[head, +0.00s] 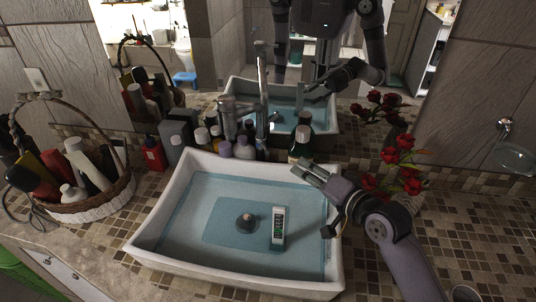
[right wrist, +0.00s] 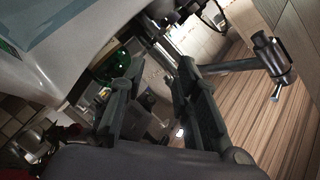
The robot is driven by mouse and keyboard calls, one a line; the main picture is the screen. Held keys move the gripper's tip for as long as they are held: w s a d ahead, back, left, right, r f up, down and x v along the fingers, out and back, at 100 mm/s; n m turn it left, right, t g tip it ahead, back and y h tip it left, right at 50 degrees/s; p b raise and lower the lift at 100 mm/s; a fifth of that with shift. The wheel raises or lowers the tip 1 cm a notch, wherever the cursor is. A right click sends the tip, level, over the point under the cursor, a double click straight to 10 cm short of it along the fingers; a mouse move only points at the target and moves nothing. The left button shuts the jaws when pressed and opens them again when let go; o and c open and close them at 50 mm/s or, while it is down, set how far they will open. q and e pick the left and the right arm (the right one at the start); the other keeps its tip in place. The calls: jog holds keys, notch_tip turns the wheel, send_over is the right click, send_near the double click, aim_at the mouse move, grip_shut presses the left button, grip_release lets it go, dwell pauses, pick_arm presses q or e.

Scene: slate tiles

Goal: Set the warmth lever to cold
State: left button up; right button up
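The grey metal faucet (head: 262,98) stands behind the white basin, close to the mirror. A short thick cylinder is on its left side. I cannot clearly tell which part is the warmth lever or how it is set. My right gripper (head: 312,174) is above the basin's back right corner, to the right of the faucet and apart from it. In the right wrist view its two dark fingers (right wrist: 160,95) are spread with nothing between them. A grey metal bar with a knobbed end (right wrist: 262,62), likely the faucet, shows beyond the right finger. My left gripper is not directly in view.
Red flowers (head: 405,165) stand right, a wicker basket (head: 115,195) left. The mirror reflects my body.

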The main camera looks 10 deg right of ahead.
aim_at(265, 146)
jog(key=p+x, duration=0.2)
jog(key=x, duration=1.5)
jog(key=shift+a+p, duration=0.1)
jog(key=shift+p, duration=0.2)
jog(key=shift+c, duration=0.5)
grip_shut()
